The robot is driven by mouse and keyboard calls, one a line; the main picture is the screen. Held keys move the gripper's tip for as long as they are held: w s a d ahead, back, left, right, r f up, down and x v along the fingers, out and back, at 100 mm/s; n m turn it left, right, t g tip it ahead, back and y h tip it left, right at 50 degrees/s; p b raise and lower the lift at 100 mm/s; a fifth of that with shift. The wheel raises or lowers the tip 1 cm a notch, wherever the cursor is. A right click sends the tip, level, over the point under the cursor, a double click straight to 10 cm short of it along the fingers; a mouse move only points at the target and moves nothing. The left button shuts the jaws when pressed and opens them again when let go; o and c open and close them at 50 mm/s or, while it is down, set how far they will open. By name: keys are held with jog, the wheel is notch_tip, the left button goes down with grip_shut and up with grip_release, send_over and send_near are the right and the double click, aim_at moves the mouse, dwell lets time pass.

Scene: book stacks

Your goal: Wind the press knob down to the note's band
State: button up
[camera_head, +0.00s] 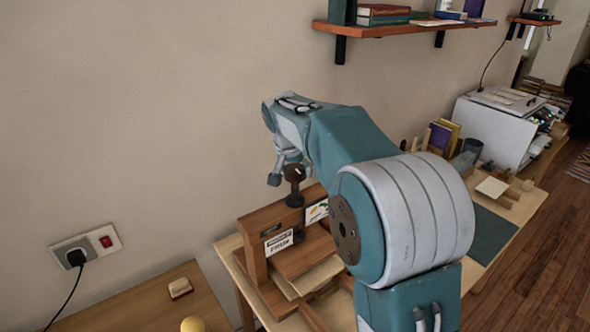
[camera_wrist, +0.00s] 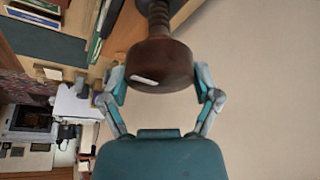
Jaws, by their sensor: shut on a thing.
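The wooden press (camera_head: 256,262) stands on the bench in the head view, with a dark screw running down through its top beam. Its dark brown round knob (camera_head: 295,172) sits on top of the screw; it also shows in the wrist view (camera_wrist: 158,68) with a short white mark on its face. My gripper (camera_wrist: 161,84) is shut on the knob, one finger on each side. A white note (camera_head: 279,242) reading "FIRM" is on the beam's front. A card (camera_head: 316,211) with coloured marks is beside it, partly hidden by my arm.
A shelf (camera_head: 400,30) with books is on the wall above. Books (camera_head: 440,137), a dark mat (camera_head: 490,235) and a white machine (camera_head: 495,125) lie to the right. A low table (camera_head: 150,300) with a small block (camera_head: 180,288) and a yellow ball (camera_head: 193,325) is at left.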

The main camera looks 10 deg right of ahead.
jog(key=shift+w+r+m, duration=0.1)
jog(key=shift+r+m, duration=0.25)
jog(key=shift+m, duration=0.25)
jog(key=o, duration=0.9)
jog(key=shift+o, duration=0.2)
jog(key=shift+a+f, duration=0.15)
jog(key=v, duration=1.2)
jog(key=shift+a, duration=0.2)
jog(key=shift+f, duration=0.1)
